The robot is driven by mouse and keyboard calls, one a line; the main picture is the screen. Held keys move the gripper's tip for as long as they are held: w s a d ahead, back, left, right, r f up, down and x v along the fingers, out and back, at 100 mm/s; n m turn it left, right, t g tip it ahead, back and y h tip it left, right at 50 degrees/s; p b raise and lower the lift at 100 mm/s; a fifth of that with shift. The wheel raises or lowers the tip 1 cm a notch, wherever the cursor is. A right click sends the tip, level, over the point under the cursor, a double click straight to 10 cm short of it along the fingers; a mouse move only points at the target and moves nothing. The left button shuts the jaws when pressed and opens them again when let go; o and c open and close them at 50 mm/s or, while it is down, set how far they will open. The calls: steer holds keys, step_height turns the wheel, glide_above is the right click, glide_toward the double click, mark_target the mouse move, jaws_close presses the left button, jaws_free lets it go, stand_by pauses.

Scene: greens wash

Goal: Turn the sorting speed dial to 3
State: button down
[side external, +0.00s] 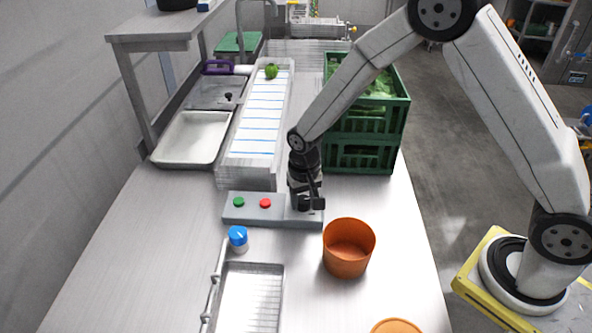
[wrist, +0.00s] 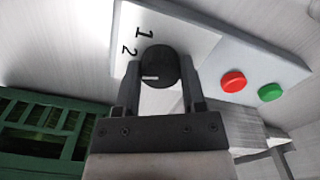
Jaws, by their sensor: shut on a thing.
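The speed dial (wrist: 158,66) is a round black knob on the light grey control box (side external: 238,215). In the wrist view its short white mark lies toward the lower left of the knob. The numbers 1 and 2 are printed at the upper left of the knob; no 3 shows, and the left finger covers part of the panel past the 2. My gripper (wrist: 158,90) is shut on the dial, one finger on each side. In the side view my gripper (side external: 307,203) points down at the right end of the box and hides the dial.
Green (side external: 239,202) and red (side external: 265,203) buttons sit left of my gripper. An orange pot (side external: 347,258) stands close in front. A green crate (side external: 362,158) of greens is behind, beside a conveyor (side external: 250,145) with a green vegetable.

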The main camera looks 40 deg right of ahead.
mark_target(304, 200)
steer(key=n, duration=0.6)
stand_by(0.5)
steer(key=shift+c, duration=0.9)
jaws_free()
steer(key=shift+r, duration=0.1)
steer(key=shift+r, duration=3.85)
steer(key=shift+d, duration=0.1)
